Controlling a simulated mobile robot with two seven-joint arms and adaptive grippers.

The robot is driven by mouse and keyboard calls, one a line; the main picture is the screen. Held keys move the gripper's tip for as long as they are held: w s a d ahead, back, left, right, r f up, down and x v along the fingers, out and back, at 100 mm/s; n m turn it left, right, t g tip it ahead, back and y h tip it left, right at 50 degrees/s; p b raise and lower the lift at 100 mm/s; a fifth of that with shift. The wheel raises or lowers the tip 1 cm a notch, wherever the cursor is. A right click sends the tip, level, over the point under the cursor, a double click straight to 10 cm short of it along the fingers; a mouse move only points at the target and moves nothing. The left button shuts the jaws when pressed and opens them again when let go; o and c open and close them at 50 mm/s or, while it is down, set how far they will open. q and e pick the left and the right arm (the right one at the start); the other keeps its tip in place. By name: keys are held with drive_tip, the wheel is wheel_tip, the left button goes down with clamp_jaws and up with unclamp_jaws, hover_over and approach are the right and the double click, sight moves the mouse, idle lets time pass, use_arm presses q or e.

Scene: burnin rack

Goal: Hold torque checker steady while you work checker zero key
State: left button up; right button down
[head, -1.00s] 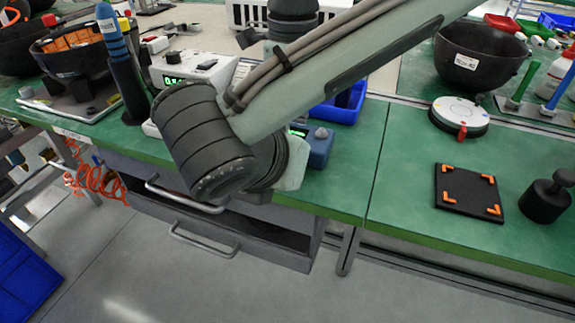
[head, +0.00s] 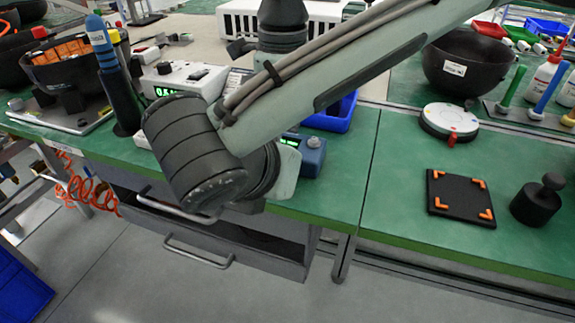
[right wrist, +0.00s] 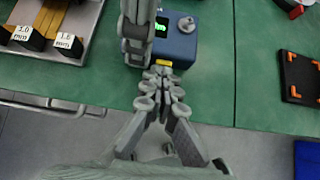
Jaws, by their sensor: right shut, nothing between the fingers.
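The torque checker is a small blue box with a green display and a grey knob. In the head view the torque checker (head: 312,160) stands near the bench's front edge, partly hidden by my arm. In the right wrist view the torque checker (right wrist: 180,45) is at top centre, with a yellow key (right wrist: 164,63) on its near side. My right gripper (right wrist: 163,76) is shut and empty, its tips at or very close to the yellow key; contact is unclear. My left gripper (right wrist: 137,40) overlaps the checker's left side; its grip is unclear. Neither gripper's fingers show in the head view.
A blue bin (head: 333,115) is behind the checker. A white box with a green display (head: 185,78) stands left. A black pad with orange corners (head: 460,197), a black weight (head: 537,200) and a round white device (head: 449,121) are right. An open drawer (head: 225,235) hangs below the bench.

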use_arm(q)
drive_tip(key=shift+s+f, duration=0.1)
use_arm(e)
drive_tip(key=shift+s+a+f, duration=0.1)
drive_tip(key=shift+s+a, duration=0.15)
drive_tip(key=shift+s, duration=0.35)
drive_tip(key=shift+s+a, duration=0.25)
drive_tip(key=shift+s, duration=0.3)
drive_tip(key=v, duration=1)
use_arm(q)
drive_tip(key=shift+w, duration=0.2)
use_arm(e)
drive_tip(key=shift+s, duration=0.1)
use_arm(q)
drive_tip(key=o, duration=1.5)
drive_tip(key=shift+c, duration=0.2)
drive_tip(key=shift+r, duration=0.25)
